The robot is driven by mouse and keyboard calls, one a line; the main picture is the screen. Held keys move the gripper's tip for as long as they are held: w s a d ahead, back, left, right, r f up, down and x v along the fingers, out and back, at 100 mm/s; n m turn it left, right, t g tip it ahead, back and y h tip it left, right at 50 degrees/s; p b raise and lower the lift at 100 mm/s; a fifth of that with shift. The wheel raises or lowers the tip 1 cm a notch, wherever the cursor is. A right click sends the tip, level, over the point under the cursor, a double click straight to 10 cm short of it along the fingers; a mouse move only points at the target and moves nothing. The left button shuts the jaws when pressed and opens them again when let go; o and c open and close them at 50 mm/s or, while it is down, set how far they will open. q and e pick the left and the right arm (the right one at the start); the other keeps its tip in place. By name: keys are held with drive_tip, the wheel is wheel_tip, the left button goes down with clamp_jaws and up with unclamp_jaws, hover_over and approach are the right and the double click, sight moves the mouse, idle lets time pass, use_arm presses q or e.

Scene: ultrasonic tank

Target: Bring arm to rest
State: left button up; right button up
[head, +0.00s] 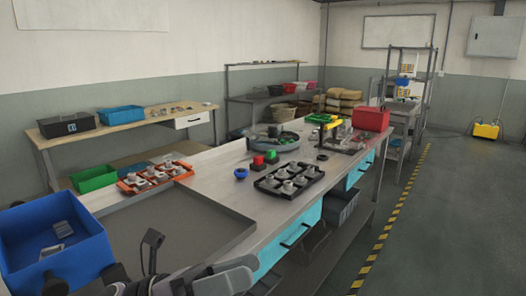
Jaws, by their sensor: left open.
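My left gripper (104,264) is at the bottom left of the head view, close to the camera. It is open, with no object seen between its fingers. One dark finger points up in front of the grey tray (190,228); the other shows low at the left, by the blue bin (55,240). Part of the hand is cut off by the lower picture edge. My grey arm links lie along the bottom edge, in front of the workbench (225,165). My right gripper is not in view.
The grey tray's floor looks bare.

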use_arm(q)
drive_tip(key=w+a+f+n+t+y, duration=0.1)
drive_tip(key=a+f+n+t+y, duration=0.35)
drive_tip(key=n, duration=0.55)
drive_tip(key=w+a+f+n+t+y, duration=0.1)
drive_tip(key=f+n+t+y, duration=0.35)
drive_tip(key=f+n, duration=0.4)
drive_tip(key=a+f+n+t+y, duration=0.35)
drive_tip(key=n+t, duration=0.25)
drive_tip(key=n, duration=0.5)
drive_tip(key=s+a+f+n+g+y, duration=0.3)
drive_tip(key=s+f+n, duration=0.4)
drive_tip(key=f, duration=0.2)
drive_tip(key=s+a+f+n+g+y, duration=0.4)
drive_tip(key=s+f+n, duration=0.3)
drive_tip(key=f, duration=0.3)
drive_tip(key=shift+s+a+f, duration=0.15)
drive_tip(key=shift+a, duration=0.15)
